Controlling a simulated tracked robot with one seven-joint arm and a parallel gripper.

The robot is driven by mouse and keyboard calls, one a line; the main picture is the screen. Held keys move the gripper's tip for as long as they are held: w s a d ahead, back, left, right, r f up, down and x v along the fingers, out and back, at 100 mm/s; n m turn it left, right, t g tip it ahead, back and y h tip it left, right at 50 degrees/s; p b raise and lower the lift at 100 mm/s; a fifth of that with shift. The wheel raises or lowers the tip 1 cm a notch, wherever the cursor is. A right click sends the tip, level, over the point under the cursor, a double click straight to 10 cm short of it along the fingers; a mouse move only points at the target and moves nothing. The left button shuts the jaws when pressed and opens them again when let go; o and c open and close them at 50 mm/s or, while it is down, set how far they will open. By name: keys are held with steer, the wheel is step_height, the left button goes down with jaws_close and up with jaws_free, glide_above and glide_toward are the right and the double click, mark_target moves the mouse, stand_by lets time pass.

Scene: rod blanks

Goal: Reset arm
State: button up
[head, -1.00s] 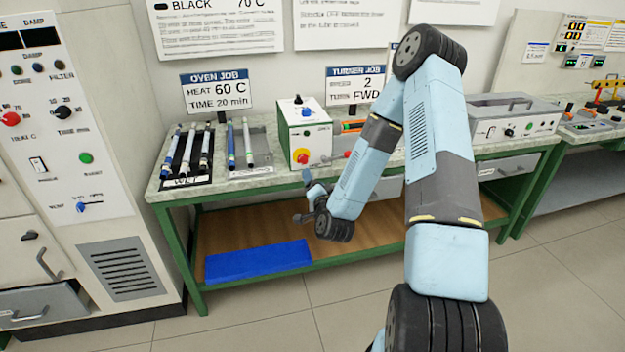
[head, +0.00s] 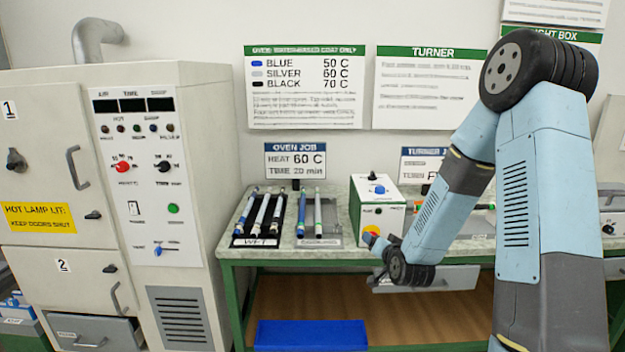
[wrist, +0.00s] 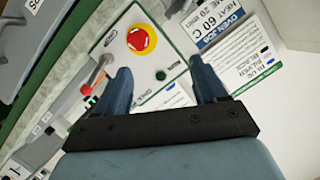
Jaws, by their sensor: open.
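My gripper (head: 376,243) is in front of the bench in the head view, near the turner control box. In the wrist view my gripper (wrist: 165,88) shows two blue fingers spread apart with nothing between them. Beyond the fingers is the white turner control box (wrist: 155,65) with its red knob (wrist: 141,39) and green button. The same control box (head: 392,190) stands on the bench in the head view. My arm is bent, with its elbow high at the right.
The bench (head: 235,242) carries several rods in a WET rack (head: 258,241) and a second rack (head: 320,242). A drawer (head: 452,279) hangs under the bench. The oven cabinet (head: 205,120) stands at the left. Wall signs (head: 304,87) hang behind.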

steer(key=s+d+r+n+g+h, duration=0.2)
steer(key=s+r+n+g, duration=0.25)
steer(key=s+r, duration=1)
steer(key=s+d+r+g, duration=0.1)
steer(key=s+r, duration=0.4)
steer(key=s, duration=0.5)
steer(key=s+r+g, duration=0.3)
steer(key=s+r, duration=0.1)
steer(key=s, duration=0.7)
steer(key=shift+s+d+r, duration=0.2)
steer(key=shift+d+r, duration=0.15)
